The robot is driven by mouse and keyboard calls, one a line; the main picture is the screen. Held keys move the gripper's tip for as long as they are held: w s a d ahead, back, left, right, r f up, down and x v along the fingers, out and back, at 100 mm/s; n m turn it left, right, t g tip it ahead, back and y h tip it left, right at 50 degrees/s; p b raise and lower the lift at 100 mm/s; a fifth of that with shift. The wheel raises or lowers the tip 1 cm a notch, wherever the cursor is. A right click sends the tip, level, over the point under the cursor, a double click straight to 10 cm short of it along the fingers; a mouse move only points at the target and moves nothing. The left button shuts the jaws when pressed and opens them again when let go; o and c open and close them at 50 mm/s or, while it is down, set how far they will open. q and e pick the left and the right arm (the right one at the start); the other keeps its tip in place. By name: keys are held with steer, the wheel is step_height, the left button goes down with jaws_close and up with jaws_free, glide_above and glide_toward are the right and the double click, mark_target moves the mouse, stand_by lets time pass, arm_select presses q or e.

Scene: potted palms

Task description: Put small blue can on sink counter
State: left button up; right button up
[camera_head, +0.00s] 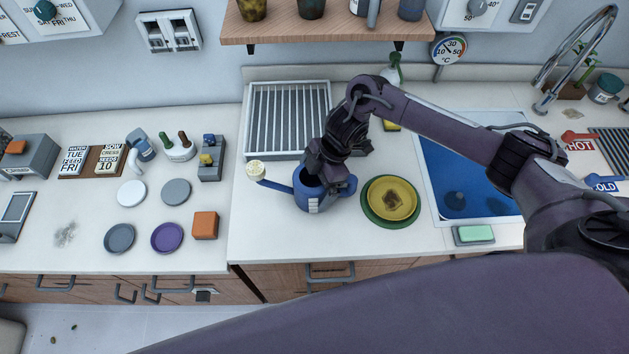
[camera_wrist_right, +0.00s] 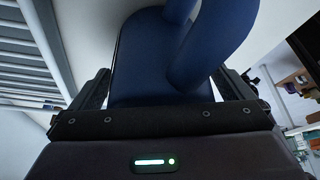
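The small blue can (camera_head: 313,202) is a watering can with a long spout and a pale yellow rose at the left and a loop handle at the right. It appears upright at the counter left of the sink; I cannot tell whether its base touches the counter. My right gripper (camera_head: 322,182) reaches down onto it from above and hides part of its top. In the right wrist view the blue can (camera_wrist_right: 145,60) fills the space between the two fingers, which press against its sides. The sink counter (camera_head: 290,240) is white. My left gripper is not in view.
A green and yellow plate stack (camera_head: 378,212) stands right of the can, before the blue sink basin (camera_head: 455,165). A drying rack (camera_head: 288,105) lies behind. An orange block (camera_head: 205,225) and several round saucers are on the left counter. The front counter strip is clear.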

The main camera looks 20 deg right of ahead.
steer(key=shift+r, duration=0.2)
steer(key=shift+d+r, duration=0.2)
steer(key=shift+r, duration=0.1)
steer(key=b+v, duration=0.1)
steer(key=v, duration=1)
steer(key=shift+s, duration=0.1)
